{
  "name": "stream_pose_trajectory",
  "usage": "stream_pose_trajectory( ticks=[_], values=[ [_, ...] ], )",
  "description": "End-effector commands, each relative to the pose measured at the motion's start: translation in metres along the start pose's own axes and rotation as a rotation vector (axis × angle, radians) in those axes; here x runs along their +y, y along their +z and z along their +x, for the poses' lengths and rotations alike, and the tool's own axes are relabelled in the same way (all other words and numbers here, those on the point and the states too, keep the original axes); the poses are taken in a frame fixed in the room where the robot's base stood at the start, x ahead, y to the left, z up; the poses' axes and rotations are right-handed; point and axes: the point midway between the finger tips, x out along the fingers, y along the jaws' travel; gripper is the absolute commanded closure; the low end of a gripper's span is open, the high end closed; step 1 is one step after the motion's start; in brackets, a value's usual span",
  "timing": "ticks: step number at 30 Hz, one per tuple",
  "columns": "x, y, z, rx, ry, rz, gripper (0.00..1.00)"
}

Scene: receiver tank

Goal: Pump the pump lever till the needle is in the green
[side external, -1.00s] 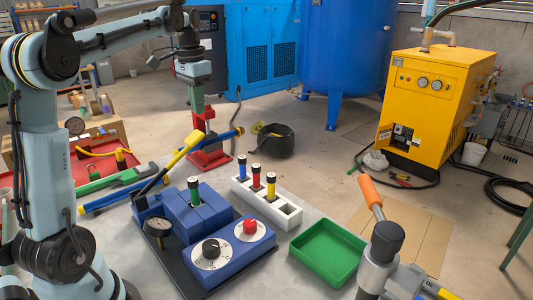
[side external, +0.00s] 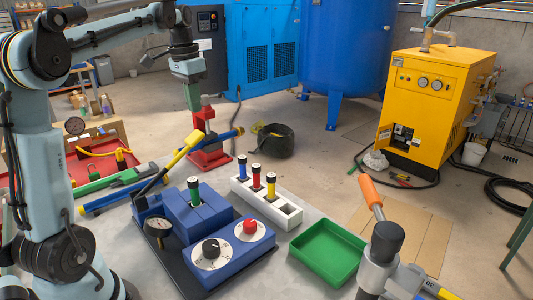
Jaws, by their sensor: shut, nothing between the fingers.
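The pump lever (side external: 180,152) has a yellow grip on a black rod and slants up to the right from the left end of a blue unit (side external: 205,215). A small dark-rimmed gauge (side external: 157,228) stands at the unit's front left; its needle and any green band are too small to read. My gripper (side external: 195,106) hangs pointing down behind and above the lever's yellow end, apart from it in the picture. Its green finger part shows against a red stand, and it is shut and empty. The exact fingertips are hard to separate from the red stand.
The unit carries a black knob (side external: 211,249), a red knob (side external: 250,227) and a green-banded cylinder (side external: 194,189). Right of it are a white holder (side external: 288,215) with capped cylinders, a green tray (side external: 328,250) and an orange-handled lever (side external: 371,192). The red stand (side external: 209,152) is behind.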

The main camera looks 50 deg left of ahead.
Motion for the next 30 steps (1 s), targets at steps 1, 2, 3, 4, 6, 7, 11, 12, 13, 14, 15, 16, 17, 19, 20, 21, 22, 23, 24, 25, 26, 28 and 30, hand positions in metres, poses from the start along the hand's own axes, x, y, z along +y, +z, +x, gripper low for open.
stream_pose_trajectory(
  ticks=[1, 2, 3, 4, 6, 7, 11, 12, 13, 14, 15, 16, 17, 19, 20, 21, 22, 23, 24, 25, 26, 28, 30],
  values=[
    [-0.002, 0.008, -0.005, 0.023, 0.008, -0.005, 1.0],
    [-0.002, 0.013, -0.009, 0.041, 0.012, -0.003, 1.0],
    [-0.003, 0.019, -0.013, 0.068, 0.019, -0.003, 1.0],
    [-0.004, 0.025, -0.017, 0.091, 0.023, -0.003, 1.0],
    [-0.004, 0.037, -0.026, 0.147, 0.03, 0.0, 1.0],
    [-0.004, 0.043, -0.03, 0.173, 0.032, 0.0, 1.0],
    [-0.003, 0.063, -0.045, 0.276, 0.026, 0.001, 1.0],
    [-0.002, 0.069, -0.048, 0.303, 0.022, 0.0, 1.0],
    [-0.001, 0.072, -0.051, 0.324, 0.018, 0.001, 1.0],
    [-0.001, 0.075, -0.053, 0.341, 0.014, 0.0, 1.0],
    [0.0, 0.079, -0.056, 0.363, 0.009, -0.001, 1.0],
    [0.0, 0.082, -0.057, 0.377, 0.004, -0.001, 1.0],
    [0.001, 0.084, -0.059, 0.391, 0.001, -0.001, 1.0],
    [0.001, 0.088, -0.061, 0.413, -0.007, -0.001, 1.0],
    [0.002, 0.089, -0.062, 0.421, -0.009, -0.002, 1.0],
    [0.002, 0.09, -0.063, 0.428, -0.013, -0.002, 1.0],
    [0.002, 0.09, -0.064, 0.432, -0.015, -0.001, 1.0],
    [0.002, 0.091, -0.064, 0.435, -0.016, -0.001, 1.0],
    [0.002, 0.091, -0.064, 0.438, -0.017, -0.001, 1.0],
    [0.002, 0.091, -0.064, 0.438, -0.017, -0.001, 1.0],
    [0.002, 0.091, -0.064, 0.439, -0.017, 0.0, 1.0],
    [0.002, 0.091, -0.064, 0.438, -0.017, 0.0, 1.0],
    [0.002, 0.091, -0.064, 0.438, -0.017, 0.0, 1.0]
  ],
)
